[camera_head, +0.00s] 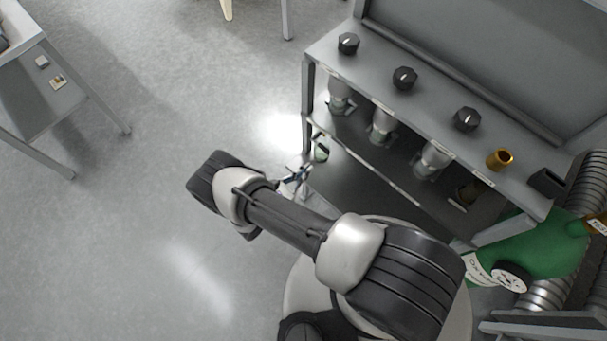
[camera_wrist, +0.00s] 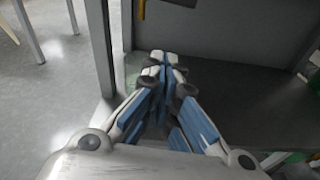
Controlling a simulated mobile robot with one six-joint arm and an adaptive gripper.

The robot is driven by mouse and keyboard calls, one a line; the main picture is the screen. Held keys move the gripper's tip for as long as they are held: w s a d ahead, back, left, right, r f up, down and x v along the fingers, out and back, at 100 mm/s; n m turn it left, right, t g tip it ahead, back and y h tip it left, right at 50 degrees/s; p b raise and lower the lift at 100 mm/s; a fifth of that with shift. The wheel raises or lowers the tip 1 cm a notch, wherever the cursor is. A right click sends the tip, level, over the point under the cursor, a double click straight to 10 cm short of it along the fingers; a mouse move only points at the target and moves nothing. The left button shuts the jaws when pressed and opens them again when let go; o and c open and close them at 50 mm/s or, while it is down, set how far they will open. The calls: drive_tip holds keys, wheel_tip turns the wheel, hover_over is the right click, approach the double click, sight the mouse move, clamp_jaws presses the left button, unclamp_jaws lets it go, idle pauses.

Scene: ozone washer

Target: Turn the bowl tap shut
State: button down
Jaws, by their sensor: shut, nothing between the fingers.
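My gripper (camera_wrist: 165,60) is shut and empty, with its blue and white fingers together in the wrist view. In the head view it shows (camera_head: 297,176) just outside the front left leg of the grey bench. Pale greenish glass (camera_wrist: 133,68) stands behind and left of the fingertips, partly hidden by them; it also shows by the bench leg in the head view (camera_head: 320,150). A small yellow and dark part (camera_wrist: 152,8) is cut off at the top of the wrist view. I cannot tell which part is the bowl tap, or whether the fingers touch anything.
The grey bench (camera_head: 440,118) carries several black knobs (camera_head: 405,77) and a brass cup (camera_head: 499,159). Metal and glass bowls (camera_head: 381,126) hang under its top. A green cylinder (camera_head: 540,245) lies at the right. The bench leg (camera_wrist: 101,45) is close left of my gripper.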

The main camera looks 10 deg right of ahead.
drive_tip(key=w+d+r, duration=0.3)
drive_tip(key=d, duration=0.2)
idle(0.4)
drive_tip(key=shift+s+r+n, duration=0.2)
drive_tip(key=shift+r+n, duration=0.2)
drive_tip(key=shift+r, duration=0.4)
drive_tip(key=shift+b, duration=0.3)
